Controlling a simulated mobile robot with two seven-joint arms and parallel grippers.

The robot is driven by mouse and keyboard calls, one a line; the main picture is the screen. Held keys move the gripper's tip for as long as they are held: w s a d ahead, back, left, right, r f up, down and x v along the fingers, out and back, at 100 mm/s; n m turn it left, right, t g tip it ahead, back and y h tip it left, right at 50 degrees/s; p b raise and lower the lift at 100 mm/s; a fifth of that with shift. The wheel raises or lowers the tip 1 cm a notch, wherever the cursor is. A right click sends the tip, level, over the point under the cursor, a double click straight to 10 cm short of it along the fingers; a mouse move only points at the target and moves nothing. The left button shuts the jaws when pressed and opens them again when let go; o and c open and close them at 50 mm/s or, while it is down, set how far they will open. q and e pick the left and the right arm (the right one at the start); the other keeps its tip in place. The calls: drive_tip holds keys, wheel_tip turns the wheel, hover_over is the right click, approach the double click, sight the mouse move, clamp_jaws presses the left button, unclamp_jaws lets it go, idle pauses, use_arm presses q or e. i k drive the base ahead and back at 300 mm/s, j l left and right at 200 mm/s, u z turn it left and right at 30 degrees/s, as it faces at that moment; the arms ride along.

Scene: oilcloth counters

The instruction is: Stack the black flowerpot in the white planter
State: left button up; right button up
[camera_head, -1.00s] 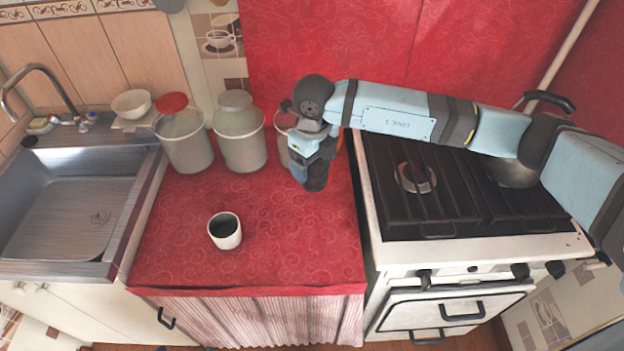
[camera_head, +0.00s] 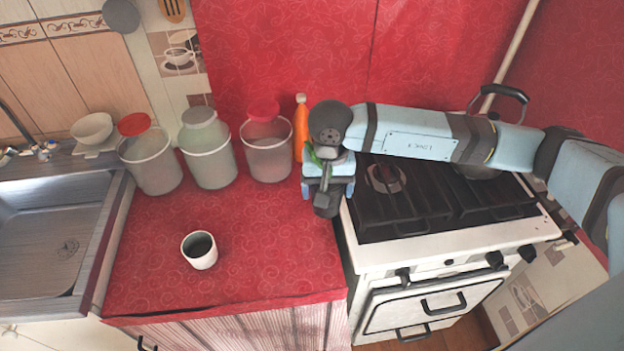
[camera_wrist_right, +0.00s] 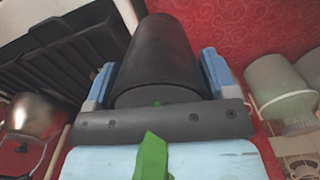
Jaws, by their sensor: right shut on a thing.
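The white planter (camera_head: 193,258) stands upright on the red counter, left of centre in the head view, with its dark inside showing. My right gripper (camera_head: 327,188) is over the counter's right edge beside the stove, to the right of the planter and apart from it. It is shut on the black flowerpot (camera_wrist_right: 158,55), which fills the middle of the right wrist view between the two blue fingers. In the head view only a dark part of the flowerpot (camera_head: 326,205) shows below the gripper. My left gripper is not in view.
Several lidded canisters (camera_head: 209,166) line the back of the red counter (camera_head: 240,225). An orange bottle (camera_head: 300,130) stands close behind my gripper. The stove (camera_head: 450,245) is on the right, the sink (camera_head: 45,240) on the left. The counter between planter and gripper is clear.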

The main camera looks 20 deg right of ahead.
sight(201, 251)
drive_tip(key=i+l, duration=0.1)
drive_tip(key=l, duration=0.15)
drive_tip(key=i+l, duration=0.1)
drive_tip(key=l+u, duration=0.2)
drive_tip(key=u, duration=1.25)
